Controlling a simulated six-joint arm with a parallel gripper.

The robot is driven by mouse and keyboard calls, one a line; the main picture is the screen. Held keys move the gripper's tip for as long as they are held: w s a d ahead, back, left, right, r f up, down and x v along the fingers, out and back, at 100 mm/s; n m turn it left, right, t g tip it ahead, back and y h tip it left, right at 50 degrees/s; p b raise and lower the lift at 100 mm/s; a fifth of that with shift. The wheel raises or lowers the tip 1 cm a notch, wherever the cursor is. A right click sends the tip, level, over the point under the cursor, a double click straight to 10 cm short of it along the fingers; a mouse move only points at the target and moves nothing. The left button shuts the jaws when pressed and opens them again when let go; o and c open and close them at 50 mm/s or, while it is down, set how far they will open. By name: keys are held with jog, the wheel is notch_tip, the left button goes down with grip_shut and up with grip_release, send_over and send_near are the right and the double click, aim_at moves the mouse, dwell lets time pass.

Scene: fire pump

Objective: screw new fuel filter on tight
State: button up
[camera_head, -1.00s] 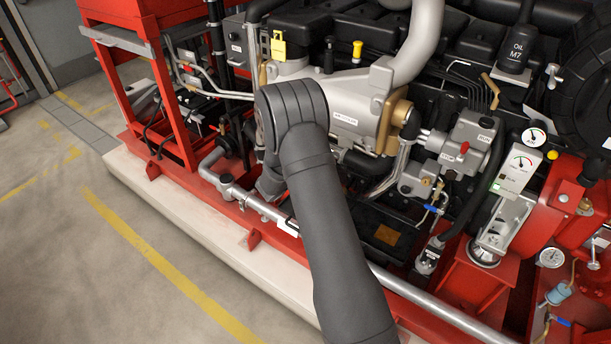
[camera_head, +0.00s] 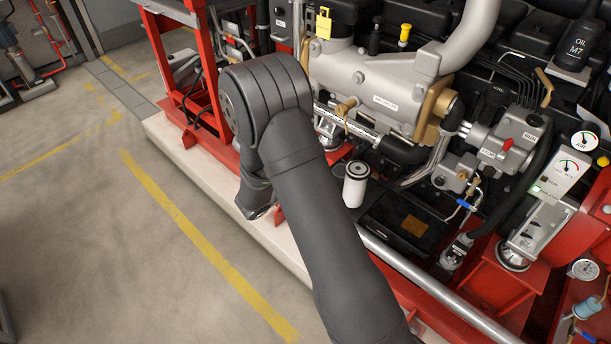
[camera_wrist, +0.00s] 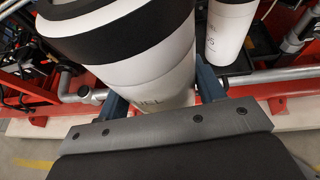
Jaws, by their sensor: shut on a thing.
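My gripper (camera_wrist: 160,88) is shut around a large white canister with black bands (camera_wrist: 150,60), a filter by its look, with partly visible lettering ending in "EL". The jaws sit on either side of its lower part. In the head view my own arm hides the jaws and the held filter. A second white filter (camera_head: 355,185) with a black top stands upright on the engine skid, right of my arm. What looks like the same one shows in the wrist view (camera_wrist: 230,30), right of the held filter and apart from it. The filter mount cannot be made out.
The silver engine housing (camera_head: 385,85) and hoses lie behind and right of my arm. A silver pipe (camera_head: 440,287) runs along the red skid's front. A red frame (camera_head: 168,70) stands at the left. The floor (camera_head: 90,260) in front is open.

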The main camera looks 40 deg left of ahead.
jog(key=w+d+r+h, duration=0.1)
jog(key=w+d+r, duration=0.55)
jog(key=w, duration=0.25)
jog(key=w+d+r, duration=0.5)
jog(key=w+r, duration=0.2)
jog(key=w, duration=0.1)
jog(key=w+d+m+h, duration=0.1)
jog(key=w+d+m, duration=0.15)
jog(key=d, duration=0.95)
jog(key=w+d+m+h, duration=0.1)
jog(key=w+d+h, duration=0.15)
jog(key=d, duration=0.95)
jog(key=w+d+m+h, duration=0.1)
jog(key=w+d, duration=0.3)
jog(key=d, duration=0.8)
jog(key=s+a+f+m+h, duration=0.1)
jog(key=a+f, duration=0.5)
jog(key=f, duration=0.6)
jog(key=s+a+f+g, duration=0.1)
jog(key=a+f, duration=0.4)
jog(key=f, duration=0.6)
jog(key=s+a+f+m+h, duration=0.1)
jog(key=a+f, duration=0.5)
jog(key=f, duration=0.6)
jog(key=w+r, duration=0.1)
jog(key=w, duration=1.4)
jog(key=shift+d+r, duration=0.15)
jog(key=shift+r, duration=0.2)
